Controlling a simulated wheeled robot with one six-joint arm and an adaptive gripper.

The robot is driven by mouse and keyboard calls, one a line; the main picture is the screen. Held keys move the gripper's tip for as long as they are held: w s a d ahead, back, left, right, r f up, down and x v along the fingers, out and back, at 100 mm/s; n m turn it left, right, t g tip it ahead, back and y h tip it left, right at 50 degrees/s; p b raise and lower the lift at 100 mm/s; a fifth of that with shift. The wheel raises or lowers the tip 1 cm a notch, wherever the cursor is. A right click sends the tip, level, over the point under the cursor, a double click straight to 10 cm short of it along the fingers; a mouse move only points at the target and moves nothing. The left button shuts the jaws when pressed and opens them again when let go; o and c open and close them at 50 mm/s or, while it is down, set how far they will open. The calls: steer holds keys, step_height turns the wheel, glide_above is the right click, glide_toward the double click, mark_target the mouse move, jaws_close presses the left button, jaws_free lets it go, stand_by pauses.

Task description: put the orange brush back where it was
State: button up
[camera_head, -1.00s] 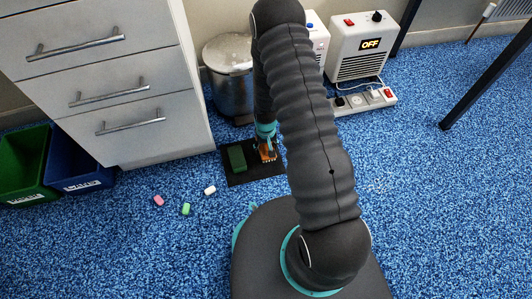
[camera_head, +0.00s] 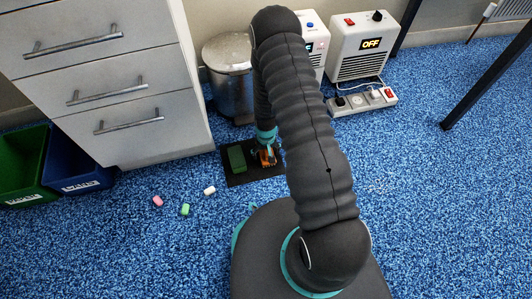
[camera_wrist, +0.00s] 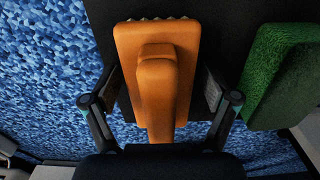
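The orange brush (camera_wrist: 155,75) lies on the dark mat (camera_wrist: 225,25), its handle pointing toward my gripper and pale bristle tips showing along its far edge. My gripper (camera_wrist: 162,85) is open, with one finger on each side of the brush. A narrow dark gap shows at the right finger; whether the left finger touches cannot be told. In the head view, my gripper (camera_head: 267,150) is low over the right part of the mat (camera_head: 238,180), partly hiding the brush (camera_head: 265,157). A green block-like pad (camera_head: 237,158) lies to its left; it also shows in the wrist view (camera_wrist: 285,75).
A metal bin (camera_head: 229,75) stands behind the mat and a drawer cabinet (camera_head: 115,90) to its left. A power strip (camera_head: 360,101) and heater (camera_head: 362,50) are at the back right. Small pink (camera_head: 157,201), green (camera_head: 185,209) and white (camera_head: 209,190) pieces lie on the blue floor.

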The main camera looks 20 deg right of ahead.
step_height(320, 180, up, 13)
steer(key=shift+w+f+p, duration=0.1)
steer(key=shift+f+p, duration=0.05)
steer(key=shift+p, duration=0.95)
steer(key=s+r+t, duration=0.1)
steer(key=s+r, duration=0.1)
steer(key=r, duration=1.3)
steer(key=s+r+t, duration=0.2)
steer(key=r, duration=1.3)
steer(key=s+r+t, duration=0.2)
steer(key=s+r, duration=1.3)
steer(key=s, duration=0.4)
steer(key=shift+r+t, duration=0.2)
steer(key=shift+t, duration=0.1)
step_height(320, 180, up, 6)
steer(key=p, duration=0.6)
steer(key=shift+r, duration=0.25)
